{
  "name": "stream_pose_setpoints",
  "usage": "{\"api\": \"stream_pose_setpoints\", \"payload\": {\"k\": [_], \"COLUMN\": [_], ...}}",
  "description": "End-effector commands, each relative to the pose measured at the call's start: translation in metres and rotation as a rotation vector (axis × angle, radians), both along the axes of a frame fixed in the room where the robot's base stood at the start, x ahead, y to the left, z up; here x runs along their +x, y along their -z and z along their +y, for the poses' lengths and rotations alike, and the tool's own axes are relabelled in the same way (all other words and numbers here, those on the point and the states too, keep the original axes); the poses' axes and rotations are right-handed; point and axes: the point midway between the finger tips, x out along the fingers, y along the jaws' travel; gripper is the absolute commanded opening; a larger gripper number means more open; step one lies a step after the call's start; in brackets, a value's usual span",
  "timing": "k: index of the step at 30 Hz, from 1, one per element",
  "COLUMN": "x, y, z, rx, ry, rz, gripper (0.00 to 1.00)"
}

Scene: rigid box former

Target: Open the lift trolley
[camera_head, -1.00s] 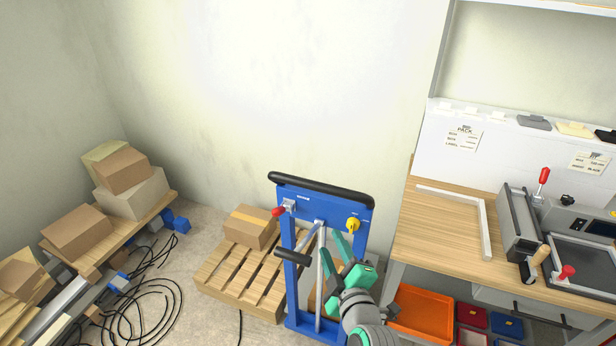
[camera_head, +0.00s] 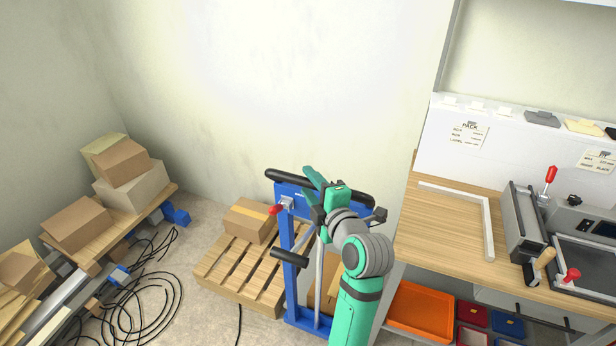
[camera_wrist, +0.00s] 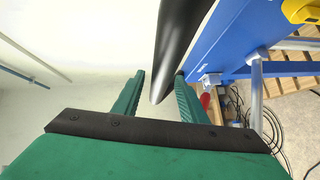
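The lift trolley (camera_head: 289,250) is an upright blue frame with a padded black handle bar (camera_head: 284,177) along its top. A red-tipped lever (camera_head: 275,210) sticks out at its upper left, and a black grip (camera_head: 289,257) juts out lower down. My gripper (camera_head: 318,182), with green fingers, is at the top of the trolley by the middle of the bar. In the wrist view the fingers (camera_wrist: 160,78) are apart, and the black bar (camera_wrist: 177,45) shows between the tips; I cannot tell its depth. A yellow knob (camera_wrist: 298,10) shows at the upper right there.
A slatted pallet (camera_head: 240,272) with a cardboard box (camera_head: 250,222) stands left of the trolley. A wooden workbench (camera_head: 440,228) with a machine is close on the right, above an orange tray (camera_head: 420,310). Black cables (camera_head: 135,300) lie on the floor at left.

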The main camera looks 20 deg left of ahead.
Motion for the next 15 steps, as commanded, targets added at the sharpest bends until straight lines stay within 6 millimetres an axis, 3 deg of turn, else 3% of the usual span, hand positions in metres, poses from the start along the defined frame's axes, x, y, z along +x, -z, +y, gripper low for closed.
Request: {"api": "stream_pose_setpoints", "payload": {"k": [6,15], "x": [0.025,0.035], "y": [0.004,0.006], "z": [0.013,0.018], "rx": [0.002,0.001], "ry": [0.013,0.018], "rz": [0.0,0.0], "gripper": [0.39,0.39]}}
